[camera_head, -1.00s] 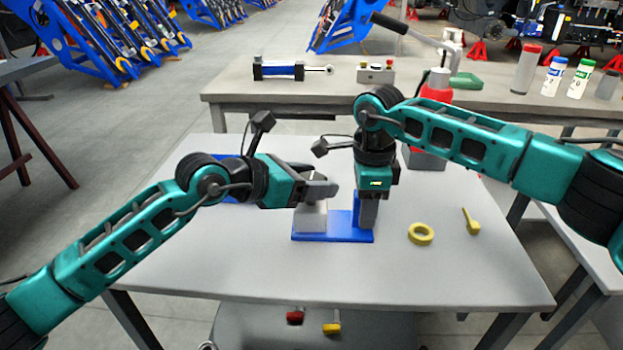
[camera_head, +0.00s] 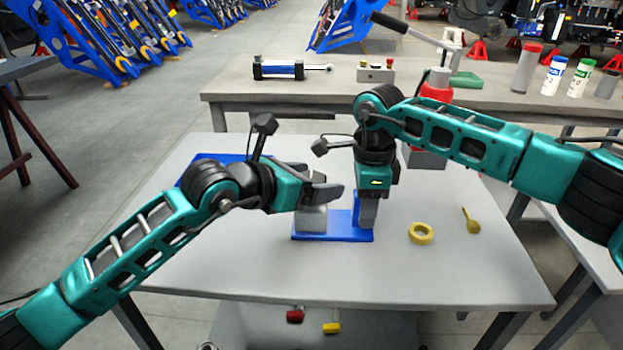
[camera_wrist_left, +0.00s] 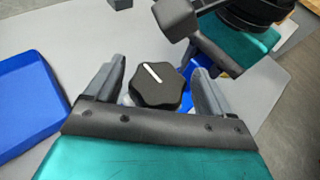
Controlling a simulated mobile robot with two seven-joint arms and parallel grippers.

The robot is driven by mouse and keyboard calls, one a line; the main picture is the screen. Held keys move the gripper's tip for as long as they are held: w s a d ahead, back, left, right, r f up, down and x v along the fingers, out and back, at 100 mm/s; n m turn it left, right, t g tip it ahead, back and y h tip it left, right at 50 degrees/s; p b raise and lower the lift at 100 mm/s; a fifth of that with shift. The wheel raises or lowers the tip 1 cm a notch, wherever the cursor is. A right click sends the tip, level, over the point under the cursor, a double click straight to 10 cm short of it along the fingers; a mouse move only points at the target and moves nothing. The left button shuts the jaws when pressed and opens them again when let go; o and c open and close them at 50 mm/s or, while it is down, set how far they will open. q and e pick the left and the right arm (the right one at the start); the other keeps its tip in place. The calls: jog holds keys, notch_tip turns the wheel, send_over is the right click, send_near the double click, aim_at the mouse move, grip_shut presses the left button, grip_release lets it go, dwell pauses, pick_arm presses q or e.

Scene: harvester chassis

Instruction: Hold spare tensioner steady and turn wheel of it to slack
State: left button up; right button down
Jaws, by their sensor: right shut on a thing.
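The spare tensioner stands on the table, with a flat blue base (camera_head: 334,237), a grey block (camera_head: 311,220) and a blue upright (camera_head: 356,206). Its black wheel (camera_wrist_left: 157,85) with a white line shows in the left wrist view; the left gripper hides it in the head view. My left gripper (camera_head: 322,182) is open, its fingers on either side of the wheel with gaps in the left wrist view (camera_wrist_left: 155,88). My right gripper (camera_head: 368,208) points down and is shut on the tensioner at the upright; the exact contact is partly hidden.
A yellow ring (camera_head: 421,233) and a yellow key-like piece (camera_head: 471,221) lie to the right on the table. A blue tray (camera_wrist_left: 28,98) lies to the left, mostly behind my left arm in the head view. The table's front area (camera_head: 330,275) is clear.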

pick_arm(q)
jog(key=v, duration=1.2)
pick_arm(e)
jog(key=c, duration=0.7)
grip_release()
jog(key=shift+r, duration=0.15)
